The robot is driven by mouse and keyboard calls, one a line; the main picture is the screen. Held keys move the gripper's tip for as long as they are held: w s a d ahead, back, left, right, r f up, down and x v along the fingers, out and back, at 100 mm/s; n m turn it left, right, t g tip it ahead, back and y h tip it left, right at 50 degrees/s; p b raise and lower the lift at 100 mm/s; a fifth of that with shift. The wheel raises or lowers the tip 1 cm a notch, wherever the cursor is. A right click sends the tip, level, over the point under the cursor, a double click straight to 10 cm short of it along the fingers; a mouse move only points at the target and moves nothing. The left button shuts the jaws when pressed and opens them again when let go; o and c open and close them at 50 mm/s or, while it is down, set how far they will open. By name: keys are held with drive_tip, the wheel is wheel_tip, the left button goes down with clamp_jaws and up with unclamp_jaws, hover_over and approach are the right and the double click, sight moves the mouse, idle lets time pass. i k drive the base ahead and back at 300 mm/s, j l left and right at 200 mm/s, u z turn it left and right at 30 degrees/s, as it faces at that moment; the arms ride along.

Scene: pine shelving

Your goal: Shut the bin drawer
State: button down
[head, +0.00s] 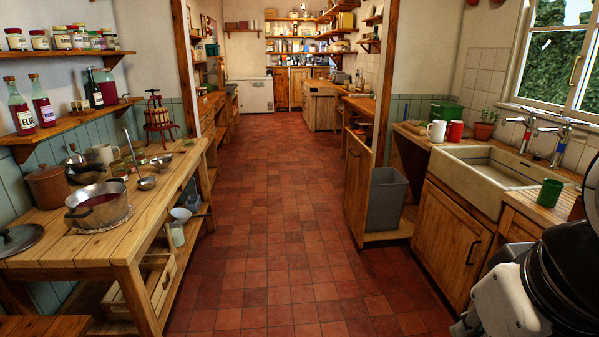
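The bin drawer (356,190) stands pulled out from the right-hand counter into the aisle, with its wooden front panel facing left. A grey bin (386,199) sits upright on the drawer's wooden base, behind the front panel. A dark handle shows near the top of the panel. Part of my arm, white and black, shows at the lower right corner, apart from the drawer. My gripper is not in view.
The red tiled floor (277,230) is clear down the aisle. A wooden table (150,226) with a large pot (97,205) lines the left. At right, a sink (478,172) sits above a shut cupboard door (448,236); a green mug (549,193) stands beside the sink.

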sight(373, 198)
drive_tip(key=i, duration=1.85)
drive_tip(key=i+j+z, duration=0.1)
drive_tip(key=i, duration=1.75)
drive_tip(key=i+j+z, duration=0.1)
drive_tip(key=i+z, duration=0.25)
